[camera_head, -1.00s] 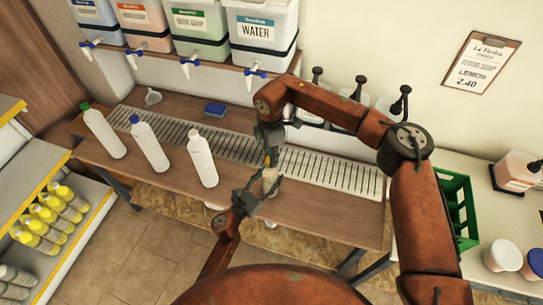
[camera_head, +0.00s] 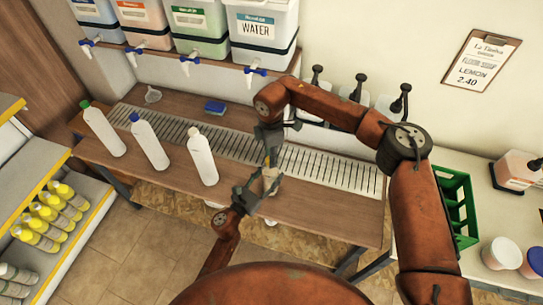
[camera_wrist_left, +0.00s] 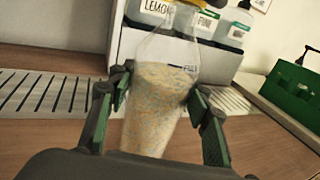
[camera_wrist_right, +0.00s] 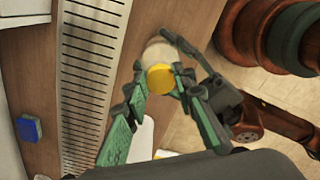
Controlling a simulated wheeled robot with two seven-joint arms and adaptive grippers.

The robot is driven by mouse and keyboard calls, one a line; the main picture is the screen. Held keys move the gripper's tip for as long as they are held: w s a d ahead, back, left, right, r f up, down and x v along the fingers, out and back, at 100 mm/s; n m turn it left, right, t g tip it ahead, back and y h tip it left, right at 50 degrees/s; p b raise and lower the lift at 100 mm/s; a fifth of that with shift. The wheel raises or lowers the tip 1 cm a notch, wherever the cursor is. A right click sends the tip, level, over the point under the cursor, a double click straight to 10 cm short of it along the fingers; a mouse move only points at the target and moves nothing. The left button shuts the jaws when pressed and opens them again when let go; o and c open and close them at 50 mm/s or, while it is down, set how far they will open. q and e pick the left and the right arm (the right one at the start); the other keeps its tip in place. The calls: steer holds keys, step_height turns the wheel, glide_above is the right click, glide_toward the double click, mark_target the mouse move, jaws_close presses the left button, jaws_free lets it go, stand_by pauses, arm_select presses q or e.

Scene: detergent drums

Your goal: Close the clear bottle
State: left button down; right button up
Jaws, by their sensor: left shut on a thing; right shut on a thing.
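The clear bottle (camera_wrist_left: 160,95) stands upright, holding pale, coloured-speckled granules up to about its printed line. It also shows small in the head view (camera_head: 270,181). My left gripper (camera_wrist_left: 160,92) is shut around its body, a finger on each side. A yellow cap (camera_wrist_right: 160,77) is at the bottle's mouth, and its lower edge shows at the top of the left wrist view (camera_wrist_left: 187,3). My right gripper (camera_wrist_right: 162,88) comes from above and is shut on the cap. I cannot tell how tightly the cap sits on the neck.
Three white bottles with green (camera_head: 103,130), blue (camera_head: 149,142) and white (camera_head: 202,157) caps stand left on the wooden bench. A blue sponge (camera_head: 215,107) lies behind the metal grate (camera_head: 325,168). Dispensers with taps line the back. A green crate (camera_head: 457,205) stands at right.

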steer(key=m, duration=0.3)
steer(key=shift+m, duration=0.3)
steer(key=m, duration=0.5)
steer(key=shift+s, duration=0.1)
steer(key=o, duration=0.7)
steer(key=shift+c, duration=0.2)
steer(key=shift+r, duration=2.25)
steer(key=shift+c, duration=0.4)
